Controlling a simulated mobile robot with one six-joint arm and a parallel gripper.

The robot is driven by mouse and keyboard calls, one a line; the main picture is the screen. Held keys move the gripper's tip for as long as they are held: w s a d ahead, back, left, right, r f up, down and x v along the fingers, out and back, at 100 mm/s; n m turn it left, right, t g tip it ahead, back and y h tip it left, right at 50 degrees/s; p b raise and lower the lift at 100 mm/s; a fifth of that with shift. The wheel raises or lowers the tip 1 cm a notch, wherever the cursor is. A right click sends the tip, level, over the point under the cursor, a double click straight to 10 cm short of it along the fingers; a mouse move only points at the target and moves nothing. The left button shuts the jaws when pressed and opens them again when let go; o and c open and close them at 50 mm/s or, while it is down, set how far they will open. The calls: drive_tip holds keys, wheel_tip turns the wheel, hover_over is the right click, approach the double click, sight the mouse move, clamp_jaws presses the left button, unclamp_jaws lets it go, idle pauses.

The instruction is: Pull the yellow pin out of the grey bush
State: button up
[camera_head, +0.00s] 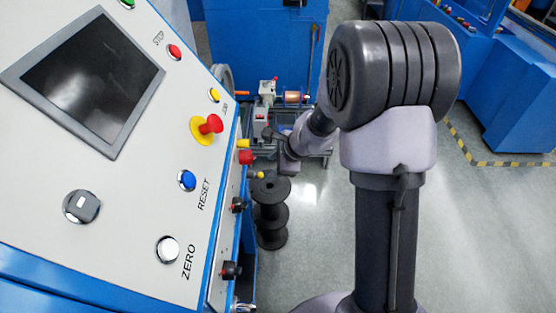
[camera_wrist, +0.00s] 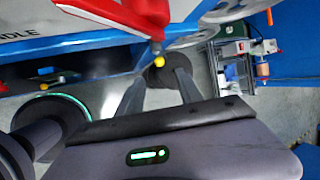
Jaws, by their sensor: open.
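A small yellow piece that looks like the yellow pin (camera_wrist: 158,35) shows at the top centre of the wrist view, just below a red part. In the head view a yellow ball (camera_head: 260,174) sticks out from the side of the blue and white cabinet. My gripper (camera_wrist: 160,74) is open, with nothing between its two fingers. The yellow piece appears just beyond the fingertips and above them in the picture. In the head view the gripper is small and dark beside the cabinet's side.
The control cabinet (camera_head: 120,200) with its buttons fills the left. More knobs, a red one (camera_head: 246,157) and a black one (camera_head: 231,270), stick out of its side. A stack of black spools (camera_head: 270,212) stands on the floor beside it. Open floor lies to the right.

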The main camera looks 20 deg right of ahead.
sight(262, 174)
drive_tip(key=b+x, duration=0.2)
drive_tip(key=x, duration=0.7)
drive_tip(key=shift+a+b, duration=0.15)
drive_tip(key=shift+b, duration=0.25)
clamp_jaws()
